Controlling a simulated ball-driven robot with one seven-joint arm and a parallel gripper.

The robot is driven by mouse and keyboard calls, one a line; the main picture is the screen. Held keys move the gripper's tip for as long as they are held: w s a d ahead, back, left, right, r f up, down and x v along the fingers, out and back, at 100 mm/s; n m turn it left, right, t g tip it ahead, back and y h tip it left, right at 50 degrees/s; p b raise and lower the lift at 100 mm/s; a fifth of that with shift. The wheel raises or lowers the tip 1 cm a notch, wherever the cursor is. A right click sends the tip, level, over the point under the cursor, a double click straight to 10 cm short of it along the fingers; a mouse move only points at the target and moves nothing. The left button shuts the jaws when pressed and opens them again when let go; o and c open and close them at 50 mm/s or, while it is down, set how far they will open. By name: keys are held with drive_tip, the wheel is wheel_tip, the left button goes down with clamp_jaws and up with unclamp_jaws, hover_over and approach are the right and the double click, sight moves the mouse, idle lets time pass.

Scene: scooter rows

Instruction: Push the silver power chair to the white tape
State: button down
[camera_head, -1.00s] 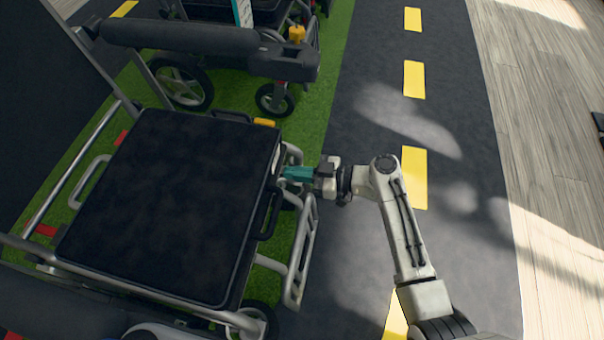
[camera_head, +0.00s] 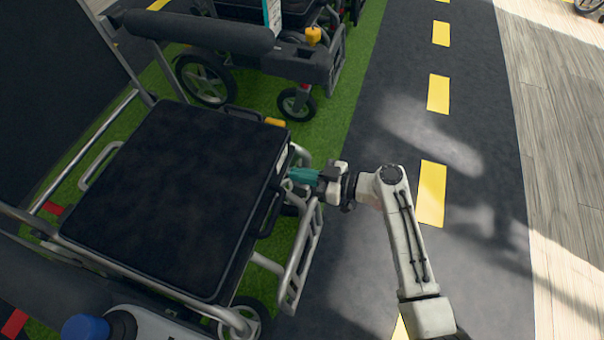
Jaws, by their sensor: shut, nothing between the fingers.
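The silver power chair (camera_head: 300,262) fills the left of the view, with a tubular silver frame, a dark flat seat (camera_head: 175,195) and dark armrests. A blue-knobbed control (camera_head: 85,327) shows at its near armrest, cut off by the bottom edge. My gripper (camera_head: 291,174) is shut, with teal fingers holding nothing. Its tips are at the seat's front edge, by the upper corner of the silver front frame; they look to be touching the chair, but exact contact is hard to tell. The white tape is not visible in this view.
Another dark chair (camera_head: 240,48) stands just beyond, its caster (camera_head: 296,104) on the green strip (camera_head: 345,125). A dark lane (camera_head: 465,265) with yellow dashes (camera_head: 432,190) runs along the right and looks clear. Pale wood floor (camera_head: 570,170) lies past it.

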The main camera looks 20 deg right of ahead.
drive_tip(key=shift+r+b+x, duration=0.2)
drive_tip(key=shift+b+x, duration=0.45)
drive_tip(key=shift+x, duration=0.85)
drive_tip(key=shift+r+b+x, duration=0.25)
drive_tip(key=shift+b+x, duration=0.45)
drive_tip(key=shift+x, duration=0.8)
drive_tip(key=shift+r+b+x, duration=0.2)
drive_tip(key=shift+b+x, duration=0.45)
drive_tip(key=shift+x, duration=0.8)
drive_tip(key=shift+w+a, duration=0.1)
drive_tip(key=shift+a, duration=0.1)
drive_tip(key=shift+b+x, duration=0.7)
drive_tip(key=shift+x, duration=0.55)
drive_tip(key=shift+r, duration=0.2)
drive_tip(key=shift+d, duration=0.1)
drive_tip(key=f+v, duration=0.1)
drive_tip(key=v, duration=1)
drive_tip(key=shift+s+d+f, duration=0.3)
drive_tip(key=shift+s+d, duration=0.05)
drive_tip(key=shift+d, duration=0.05)
drive_tip(key=shift+f, duration=0.1)
